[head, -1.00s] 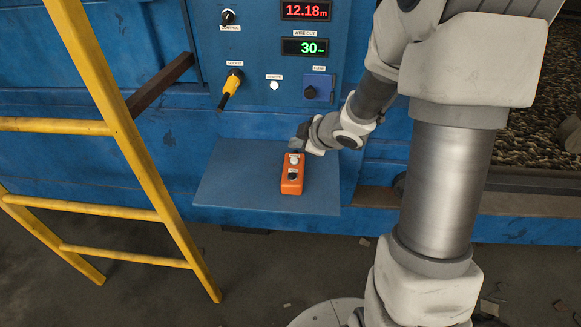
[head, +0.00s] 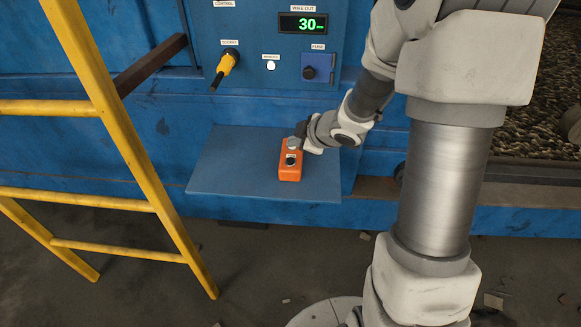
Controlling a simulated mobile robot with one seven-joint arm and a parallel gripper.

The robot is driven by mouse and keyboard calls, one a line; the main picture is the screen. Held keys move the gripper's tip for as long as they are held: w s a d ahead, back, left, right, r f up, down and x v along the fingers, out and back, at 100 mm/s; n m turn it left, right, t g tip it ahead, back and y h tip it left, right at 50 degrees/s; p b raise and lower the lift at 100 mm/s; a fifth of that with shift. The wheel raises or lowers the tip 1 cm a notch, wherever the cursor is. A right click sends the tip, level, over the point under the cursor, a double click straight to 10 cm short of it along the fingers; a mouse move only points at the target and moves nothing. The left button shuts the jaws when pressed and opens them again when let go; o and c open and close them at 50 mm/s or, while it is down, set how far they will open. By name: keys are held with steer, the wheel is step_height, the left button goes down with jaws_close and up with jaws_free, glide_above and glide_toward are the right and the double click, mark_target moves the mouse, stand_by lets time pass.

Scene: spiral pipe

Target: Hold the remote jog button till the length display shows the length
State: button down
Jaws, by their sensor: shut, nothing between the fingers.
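The orange remote (head: 290,172) lies on the blue shelf, its long side pointing toward the panel. A dark button (head: 291,160) shows near its middle. My gripper (head: 296,141) is shut and empty, its tips at the far end of the remote, over the place of the upper, light button, which they mostly cover. I cannot tell whether the tips press it or only hover. The red length display is out of view above the top edge. The green wire-out display (head: 303,23) reads 30 mm.
The blue shelf (head: 225,165) is bare around the remote. Above it the panel carries a yellow socket plug (head: 228,64), a small white remote lamp (head: 271,65) and a fuse box (head: 318,67). A yellow ladder (head: 125,130) stands at the left.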

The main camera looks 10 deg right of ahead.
mark_target(291, 160)
steer(key=shift+f+b, duration=1)
steer(key=shift+f, duration=0.65)
stand_by(0.7)
steer(key=shift+f+b, duration=0.3)
steer(key=shift+f, duration=0.1)
steer(key=shift+f+b, duration=0.3)
steer(key=shift+f, duration=0.1)
stand_by(4.9)
